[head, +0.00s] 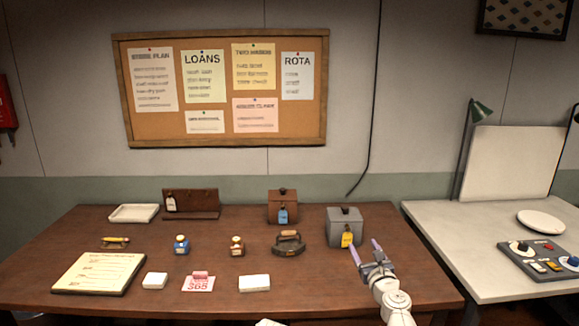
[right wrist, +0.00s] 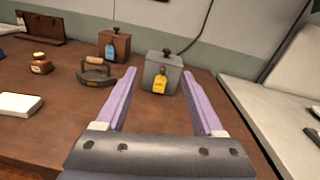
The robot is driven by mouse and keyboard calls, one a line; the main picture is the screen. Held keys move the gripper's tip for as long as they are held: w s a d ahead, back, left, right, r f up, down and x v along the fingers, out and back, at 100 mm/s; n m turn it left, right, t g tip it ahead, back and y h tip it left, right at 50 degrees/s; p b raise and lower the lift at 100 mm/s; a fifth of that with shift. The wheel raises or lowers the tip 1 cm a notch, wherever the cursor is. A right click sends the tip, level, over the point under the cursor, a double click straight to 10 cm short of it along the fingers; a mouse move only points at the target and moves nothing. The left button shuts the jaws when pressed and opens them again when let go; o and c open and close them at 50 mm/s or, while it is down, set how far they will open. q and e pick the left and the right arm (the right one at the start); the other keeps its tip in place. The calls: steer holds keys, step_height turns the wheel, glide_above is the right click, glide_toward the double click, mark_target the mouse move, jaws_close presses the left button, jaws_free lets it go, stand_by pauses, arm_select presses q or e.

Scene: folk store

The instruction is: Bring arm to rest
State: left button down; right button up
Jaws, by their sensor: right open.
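My right gripper (head: 366,254) is open and empty over the right front part of the brown table (head: 120,290). Its two purple fingers (right wrist: 160,95) stand apart in the right wrist view with nothing between them. A grey lidded box (head: 344,226) with a yellow tag stands just beyond the fingertips. It also shows in the right wrist view (right wrist: 163,73), between and past the fingers. I cannot tell whether a finger touches it. My left gripper is in neither view.
A flat iron (head: 289,243), a brown box (head: 282,207) with a blue tag, small bottles (head: 181,244), a notepad (head: 100,273) and white blocks (head: 254,283) stand on the table. A white table (head: 450,225) with a control panel (head: 545,260) and a plate (head: 541,222) is at right.

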steer(key=s+a+f+n+g+y, duration=0.6)
steer(key=a+f+n, duration=0.45)
steer(key=n, duration=0.75)
steer(key=s+d+f+n+g+h+b, duration=0.1)
steer(key=s+d+f+n+g+h, duration=0.25)
steer(key=s+f+n+g, duration=0.4)
steer(key=s+d+f+n+g+h, duration=0.2)
steer(key=s+f+n+g+h, duration=0.25)
steer(key=s+n, duration=0.5)
steer(key=s+a+f+n+b, duration=0.2)
steer(key=s+a+f+b, duration=0.4)
steer(key=a+f+b, duration=0.35)
step_height(320, 180, up, 14)
steer(key=p, duration=1.4)
steer(key=shift+a+h, duration=0.4)
steer(key=shift+a, duration=0.05)
steer(key=shift+s, duration=0.1)
